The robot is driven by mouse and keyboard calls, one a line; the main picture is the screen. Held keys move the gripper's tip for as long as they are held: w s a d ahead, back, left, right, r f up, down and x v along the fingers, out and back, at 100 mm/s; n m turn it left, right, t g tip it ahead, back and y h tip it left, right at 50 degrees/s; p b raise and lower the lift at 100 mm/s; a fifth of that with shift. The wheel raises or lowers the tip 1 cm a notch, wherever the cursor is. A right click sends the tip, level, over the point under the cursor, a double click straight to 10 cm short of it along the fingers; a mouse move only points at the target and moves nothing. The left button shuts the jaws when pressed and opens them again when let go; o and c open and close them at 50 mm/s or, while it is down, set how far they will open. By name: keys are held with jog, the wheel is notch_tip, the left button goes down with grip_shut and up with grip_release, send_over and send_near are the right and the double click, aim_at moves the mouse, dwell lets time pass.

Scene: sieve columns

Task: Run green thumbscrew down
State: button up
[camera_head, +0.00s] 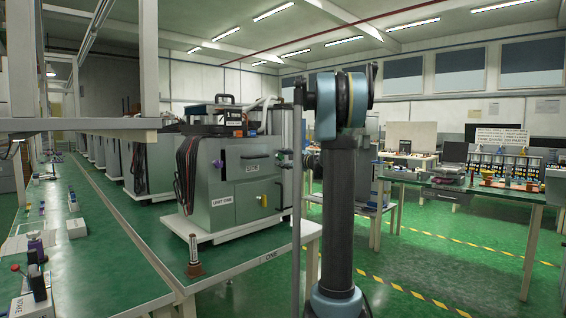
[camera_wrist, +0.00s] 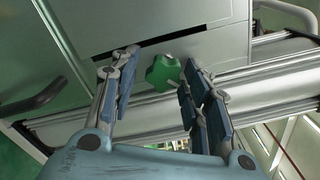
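The green thumbscrew (camera_wrist: 163,75) shows in the wrist view, a lobed knob at the edge of a grey panel (camera_wrist: 190,22), below a dark slot. My gripper (camera_wrist: 159,66) is open, with one finger on each side of the thumbscrew. The right finger looks close to the knob; I cannot tell whether it touches. A gap shows between the left finger and the knob. I cannot make out the green thumbscrew or my gripper in the head view, where my arm blocks part of the scene.
A silver rail (camera_wrist: 265,88) runs beside the panel, and a dark handle (camera_wrist: 35,97) lies at left. In the head view, a grey cabinet marked UNIT ONE (camera_head: 232,185) stands on a green-topped bench (camera_head: 125,240). Open green floor (camera_head: 420,270) lies at right.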

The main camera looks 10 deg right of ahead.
jog(key=shift+r, duration=0.1)
jog(key=v, duration=0.8)
dwell(0.3)
jog(key=s+d+n, duration=0.3)
jog(key=s+n, duration=0.2)
jog(key=n, duration=0.9)
jog(key=s+d+n, duration=0.3)
jog(key=s+n, duration=0.1)
jog(key=n, duration=1.1)
jog(key=x, duration=1.6)
jog(key=shift+w+a+r, duration=0.15)
jog(key=shift+w+a, duration=0.1)
jog(key=shift+w, duration=0.05)
